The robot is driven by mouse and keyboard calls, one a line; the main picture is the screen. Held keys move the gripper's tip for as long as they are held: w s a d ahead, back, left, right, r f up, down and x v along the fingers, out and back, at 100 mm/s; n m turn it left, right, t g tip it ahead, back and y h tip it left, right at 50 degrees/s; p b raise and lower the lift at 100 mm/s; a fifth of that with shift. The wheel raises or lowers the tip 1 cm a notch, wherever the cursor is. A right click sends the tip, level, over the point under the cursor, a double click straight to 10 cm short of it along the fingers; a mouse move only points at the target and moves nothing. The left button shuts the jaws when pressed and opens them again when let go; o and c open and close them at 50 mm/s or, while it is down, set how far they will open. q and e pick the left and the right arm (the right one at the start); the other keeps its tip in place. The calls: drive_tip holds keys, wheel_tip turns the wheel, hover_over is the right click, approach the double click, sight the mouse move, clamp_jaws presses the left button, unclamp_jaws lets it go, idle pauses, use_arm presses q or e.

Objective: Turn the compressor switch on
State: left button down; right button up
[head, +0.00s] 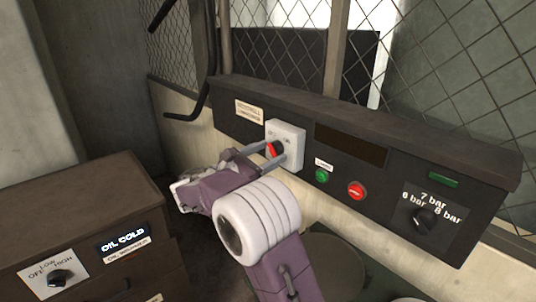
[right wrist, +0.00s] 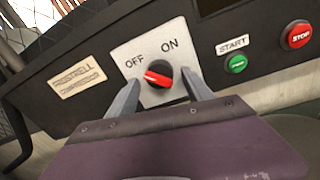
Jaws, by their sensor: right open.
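The compressor switch (head: 273,150) is a black knob with a red grip on a white plate (head: 290,134) on the dark control panel. In the right wrist view the knob (right wrist: 158,75) sits below the printed words OFF and ON. Its red grip lies slanted, one end toward the left, OFF side; I cannot tell its exact setting. My right gripper (head: 262,158) is open in front of the plate. In the right wrist view its fingers (right wrist: 160,88) stand on either side of the knob, with a gap on each side. My left gripper is not in view.
Right of the switch are a green START button (head: 321,175), a red STOP button (head: 357,190) and a pressure dial (head: 424,219). A brown cabinet (head: 90,205) with an OIL COLD display and OFF/LOW/HIGH dial stands at left. Wire mesh (head: 290,50) rises behind the panel.

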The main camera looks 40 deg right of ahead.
clamp_jaws()
drive_tip(key=shift+f, duration=0.1)
drive_tip(key=shift+w+m+g+h+b, duration=0.1)
drive_tip(key=shift+m+g+h+b, duration=0.2)
drive_tip(key=shift+m+b, duration=3.9)
drive_tip(key=shift+w+m+g+h+b, duration=0.1)
drive_tip(key=shift+m+g+h+b, duration=0.15)
drive_tip(key=shift+m+b, duration=3.95)
drive_tip(key=shift+m+p, duration=1)
drive_tip(key=shift+m, duration=0.1)
